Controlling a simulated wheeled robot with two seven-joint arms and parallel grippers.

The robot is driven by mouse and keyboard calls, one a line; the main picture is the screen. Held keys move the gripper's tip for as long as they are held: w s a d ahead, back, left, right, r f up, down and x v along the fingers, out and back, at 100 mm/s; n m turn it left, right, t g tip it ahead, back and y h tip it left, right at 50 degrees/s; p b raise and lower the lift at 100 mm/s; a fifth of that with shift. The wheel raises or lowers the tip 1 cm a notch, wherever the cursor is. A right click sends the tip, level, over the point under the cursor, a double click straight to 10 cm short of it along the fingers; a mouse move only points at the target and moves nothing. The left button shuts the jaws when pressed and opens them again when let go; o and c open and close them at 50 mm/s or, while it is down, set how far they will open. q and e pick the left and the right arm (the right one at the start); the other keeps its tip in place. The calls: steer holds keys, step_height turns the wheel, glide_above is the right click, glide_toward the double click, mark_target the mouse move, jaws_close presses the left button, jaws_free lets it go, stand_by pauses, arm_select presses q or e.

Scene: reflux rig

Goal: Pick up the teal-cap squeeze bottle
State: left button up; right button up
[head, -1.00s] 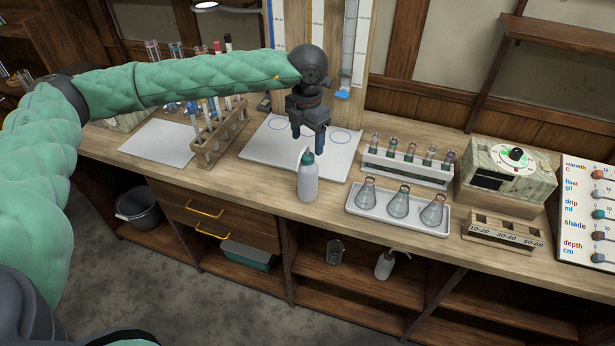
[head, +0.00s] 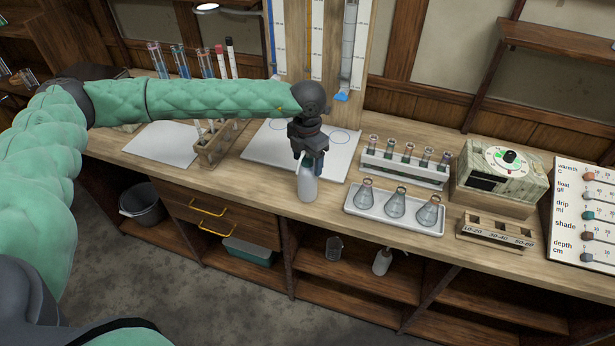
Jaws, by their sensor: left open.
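The squeeze bottle (head: 307,185) stands upright near the front edge of the bench, with a pale grey body. Its teal cap is mostly hidden by my left gripper (head: 310,166). The left gripper points down at the top of the bottle, with its open fingers around or just beside the cap; I cannot tell whether they touch it. My right gripper is not in view.
A white tray with flasks (head: 397,221) stands to the right of the bottle, with a rack of vials (head: 404,175) behind it. A wooden test-tube rack (head: 215,158) stands to the left. A white board (head: 262,151) lies behind the bottle. Bare bench lies around the bottle's front.

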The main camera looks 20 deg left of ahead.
arm_select(q)
steer(key=c, duration=0.7)
steer(key=shift+c, duration=0.4)
steer(key=shift+r, duration=0.1)
steer(key=shift+c, duration=0.3)
